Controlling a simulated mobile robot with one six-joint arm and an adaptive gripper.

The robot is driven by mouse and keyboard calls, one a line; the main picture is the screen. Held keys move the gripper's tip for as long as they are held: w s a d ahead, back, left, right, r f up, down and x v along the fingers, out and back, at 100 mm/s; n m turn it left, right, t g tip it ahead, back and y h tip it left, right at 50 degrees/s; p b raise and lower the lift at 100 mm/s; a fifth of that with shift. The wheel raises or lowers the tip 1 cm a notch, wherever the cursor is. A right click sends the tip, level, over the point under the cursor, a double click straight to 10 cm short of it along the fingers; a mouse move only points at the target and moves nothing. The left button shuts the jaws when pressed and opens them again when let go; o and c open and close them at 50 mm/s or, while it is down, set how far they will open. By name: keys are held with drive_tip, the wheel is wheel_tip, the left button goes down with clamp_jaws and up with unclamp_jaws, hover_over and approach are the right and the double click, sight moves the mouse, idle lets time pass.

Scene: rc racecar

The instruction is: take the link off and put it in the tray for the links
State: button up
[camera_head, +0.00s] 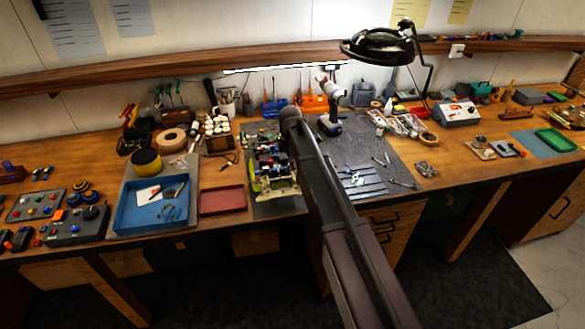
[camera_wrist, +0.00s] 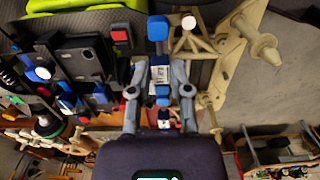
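The racecar (camera_head: 276,178) stands on a dark mat on the bench, partly hidden by my arm. In the wrist view its black and coloured parts (camera_wrist: 82,55) fill the left, beside a beige frame part (camera_wrist: 232,60). My gripper (camera_wrist: 157,72) is over the car with its two grey fingers apart. A narrow piece with a blue end (camera_wrist: 157,28) and a grey, labelled middle lies between and beyond the fingers; I cannot tell whether it is the link or whether they touch it. An empty red tray (camera_head: 222,200) lies left of the car; which tray is for links is unclear.
A blue tray (camera_head: 125,217) with tools lies further left. A grey slotted tray (camera_head: 355,181) and loose tools lie right of my arm. A control box (camera_head: 78,225) stands at the far left; a green tray (camera_head: 556,139) is far right.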

clamp_jaws()
drive_tip(key=shift+r+p, duration=0.65)
idle(0.6)
drive_tip(key=shift+r+p, duration=1.95)
drive_tip(key=shift+s, duration=0.1)
